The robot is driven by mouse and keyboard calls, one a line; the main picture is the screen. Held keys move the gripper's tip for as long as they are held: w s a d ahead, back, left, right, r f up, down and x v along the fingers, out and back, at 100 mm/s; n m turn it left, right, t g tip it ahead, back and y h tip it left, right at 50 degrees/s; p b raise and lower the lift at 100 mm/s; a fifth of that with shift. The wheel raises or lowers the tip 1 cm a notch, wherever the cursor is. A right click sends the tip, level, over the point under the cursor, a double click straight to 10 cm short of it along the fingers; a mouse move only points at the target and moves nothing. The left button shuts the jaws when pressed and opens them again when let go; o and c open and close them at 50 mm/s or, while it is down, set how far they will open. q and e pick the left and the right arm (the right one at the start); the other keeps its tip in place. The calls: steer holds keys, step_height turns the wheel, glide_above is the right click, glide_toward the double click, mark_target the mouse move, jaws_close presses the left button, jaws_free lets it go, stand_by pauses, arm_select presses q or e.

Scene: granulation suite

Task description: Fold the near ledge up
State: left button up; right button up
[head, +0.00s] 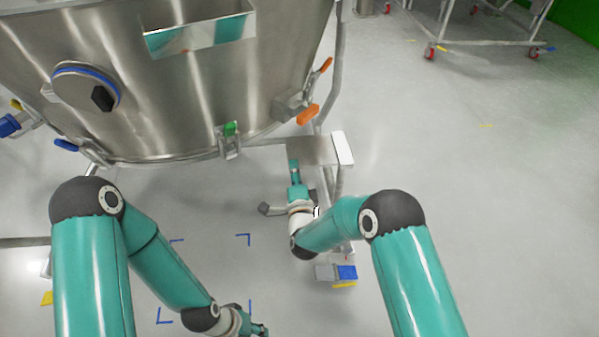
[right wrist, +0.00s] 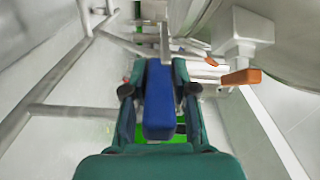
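A small steel ledge (head: 313,149) with a white edge strip sits beside the vessel, its flat face seen from above. My right gripper (head: 294,168) is at the ledge's left side, overlapping it in the head view. In the right wrist view a blue bar (right wrist: 158,105) lies between the two teal fingers of this gripper (right wrist: 158,75). The pads are close on both sides of the bar, but firm contact does not show. My left gripper (head: 259,330) is low in the head view, away from the ledge, partly cut off by the frame's bottom edge.
The large steel vessel (head: 180,110) fills the upper left. An orange handle (head: 308,115) stands just above the ledge and shows in the right wrist view (right wrist: 241,77). A caster with a blue pedal (head: 347,272) is below. Open floor (head: 480,200) lies right.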

steer(key=o, duration=0.3)
steer(key=shift+w+d+r, duration=0.1)
steer(key=shift+r, duration=0.1)
steer(key=shift+o, duration=0.2)
steer(key=shift+f, duration=0.1)
steer(key=shift+s, duration=0.25)
steer(key=s+d, duration=0.1)
steer(key=s, duration=1)
steer(key=shift+s+d, duration=0.2)
steer(key=shift+d, duration=0.1)
